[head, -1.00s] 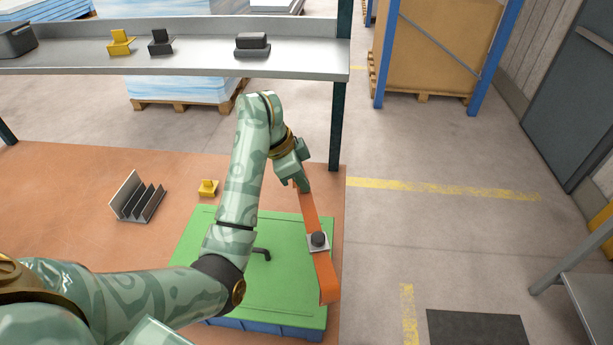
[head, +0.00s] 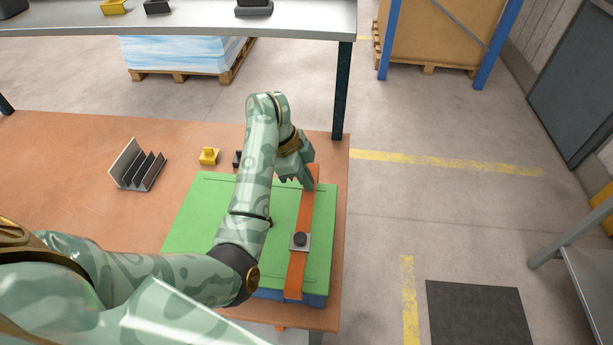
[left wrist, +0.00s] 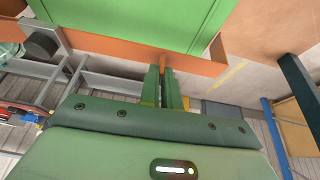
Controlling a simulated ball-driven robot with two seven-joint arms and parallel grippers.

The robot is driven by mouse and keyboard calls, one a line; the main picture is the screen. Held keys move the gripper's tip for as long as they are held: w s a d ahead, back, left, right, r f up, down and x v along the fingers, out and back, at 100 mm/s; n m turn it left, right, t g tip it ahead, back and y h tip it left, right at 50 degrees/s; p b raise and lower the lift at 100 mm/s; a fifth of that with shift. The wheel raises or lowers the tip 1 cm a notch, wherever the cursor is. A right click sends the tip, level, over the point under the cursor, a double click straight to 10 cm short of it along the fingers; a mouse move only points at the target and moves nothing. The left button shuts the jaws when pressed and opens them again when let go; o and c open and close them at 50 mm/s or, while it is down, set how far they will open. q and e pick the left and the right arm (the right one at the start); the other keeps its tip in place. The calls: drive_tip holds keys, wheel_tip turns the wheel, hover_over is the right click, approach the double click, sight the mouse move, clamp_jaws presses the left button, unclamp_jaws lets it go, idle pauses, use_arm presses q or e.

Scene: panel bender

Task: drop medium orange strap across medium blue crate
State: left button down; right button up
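The medium blue crate (head: 317,300) stands at the table's right front corner. Its green lid (head: 205,225) covers the top, and only a strip of blue wall shows below. The orange strap (head: 297,272) lies lengthwise over the lid's right part. Its grey plate with a black knob (head: 300,240) faces up, and its near end reaches the lid's front edge. My left gripper (head: 309,183) is at the strap's far end. In the left wrist view my left fingers (left wrist: 164,82) are close together, with orange strap between them. My right gripper is out of view.
A shelf (head: 190,23) with a dark post (head: 341,95) stands behind.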

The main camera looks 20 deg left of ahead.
sight(306, 194)
use_arm(q)
wheel_tip(306, 194, down, 3)
drive_tip(key=shift+b, duration=1.15)
drive_tip(key=shift+f+b, duration=0.85)
drive_tip(key=shift+f, duration=0.55)
drive_tip(key=c, duration=1.5)
unclamp_jaws()
drive_tip(key=shift+c, duration=0.2)
drive_tip(key=p+v, duration=1)
drive_tip(key=v, duration=0.6)
drive_tip(key=shift+r, duration=0.2)
drive_tip(key=shift+s+f, duration=0.1)
